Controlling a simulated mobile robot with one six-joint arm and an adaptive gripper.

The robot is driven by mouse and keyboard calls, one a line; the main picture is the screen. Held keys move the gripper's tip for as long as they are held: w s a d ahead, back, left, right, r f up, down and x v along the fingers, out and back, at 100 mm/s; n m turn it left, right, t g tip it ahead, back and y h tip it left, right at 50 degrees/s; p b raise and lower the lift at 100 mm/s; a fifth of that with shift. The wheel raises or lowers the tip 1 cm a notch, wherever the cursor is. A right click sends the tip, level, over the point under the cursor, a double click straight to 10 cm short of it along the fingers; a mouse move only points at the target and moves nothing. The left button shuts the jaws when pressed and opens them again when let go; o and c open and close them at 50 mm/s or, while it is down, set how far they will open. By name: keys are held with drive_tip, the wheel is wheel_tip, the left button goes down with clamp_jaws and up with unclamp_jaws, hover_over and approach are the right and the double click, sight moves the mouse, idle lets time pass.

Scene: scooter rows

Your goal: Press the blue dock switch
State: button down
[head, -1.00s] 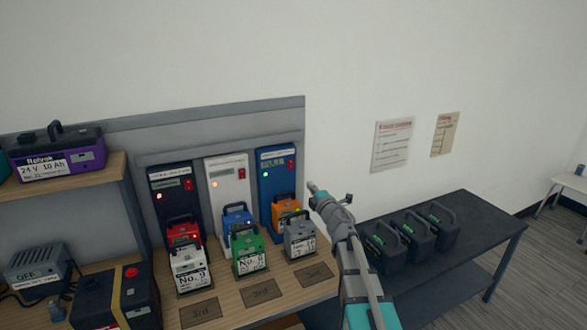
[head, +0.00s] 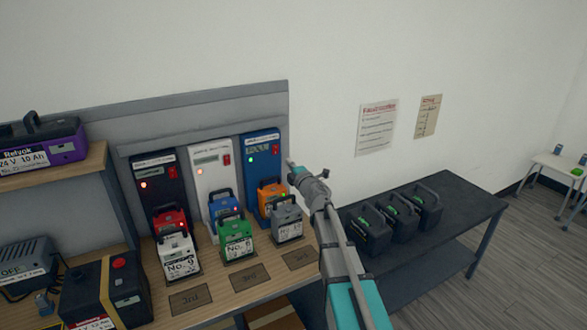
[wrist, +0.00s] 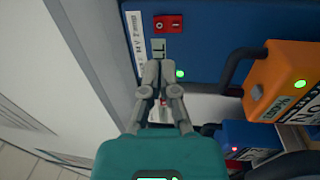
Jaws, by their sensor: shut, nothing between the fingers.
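The blue dock (head: 262,165) is the right one of three docks on the bench, with a green light lit. Its red switch (head: 276,149) is at the upper right of its face. In the wrist view, the red switch (wrist: 168,23) is on the blue face (wrist: 220,30), beyond my fingertips. My gripper (head: 290,165) is shut and empty, just right of and below the switch in the head view. In the wrist view, my gripper (wrist: 157,68) shows its fingers together, apart from the switch in the picture. I cannot tell if the tips touch the dock.
An orange battery (head: 271,195) stands in the blue dock, and a grey battery (head: 287,220) stands in front of it. A white dock (head: 211,165) and a black dock (head: 158,190) are to the left. A dark table (head: 455,195) with three batteries is to the right.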

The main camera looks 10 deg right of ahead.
sight(276, 146)
drive_tip(key=p+x, duration=0.1)
drive_tip(key=x, duration=0.8)
drive_tip(key=shift+w, duration=0.1)
drive_tip(key=shift+w+r, duration=0.15)
drive_tip(key=shift+w, duration=0.25)
drive_tip(key=shift+s, duration=0.15)
drive_tip(key=shift+s, duration=0.5)
drive_tip(key=s+d+p, duration=0.1)
drive_tip(key=s, duration=0.5)
drive_tip(key=s+d+r+p, duration=0.1)
drive_tip(key=s+d, duration=0.1)
drive_tip(key=s, duration=0.4)
drive_tip(key=shift+s+d+r, duration=0.3)
